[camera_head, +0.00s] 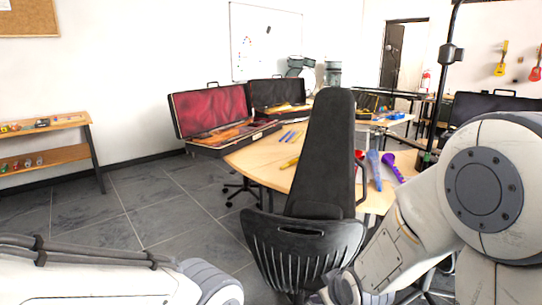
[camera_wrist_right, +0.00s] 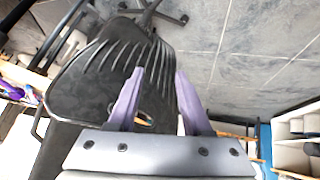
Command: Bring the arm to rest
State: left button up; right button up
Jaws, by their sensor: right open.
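My right arm (camera_head: 398,240) comes in from the right of the head view and bends down toward the bottom middle. Its gripper is out of that view. In the right wrist view the right gripper (camera_wrist_right: 159,72) has two purple fingers spread apart, with nothing held between them. Beyond the fingers are a black chair (camera_wrist_right: 85,85) and grey floor tiles. My left arm (camera_head: 80,272) lies along the bottom left of the head view. Its gripper is not seen.
The black chair (camera_head: 325,150) stands close in front, between my arms. Behind it a wooden table (camera_head: 262,162) holds open instrument cases (camera_head: 215,110) and a purple horn (camera_head: 392,168). A low wooden shelf (camera_head: 45,155) stands at left. The floor (camera_head: 125,205) between is clear.

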jog(key=s+a+r+n+g, duration=0.1)
jog(key=s+a+r+g, duration=0.15)
jog(key=s, duration=0.55)
jog(key=s+a+r+g, duration=0.2)
jog(key=s+a, duration=0.1)
jog(key=s, duration=0.6)
jog(key=s+a+r+n+g, duration=0.1)
jog(key=s+a+r+g, duration=0.15)
jog(key=s, duration=0.55)
notch_tip(320, 180, up, 19)
jog(key=p, duration=1.9)
jog(key=shift+w+f, duration=0.15)
jog(key=shift+w, duration=0.15)
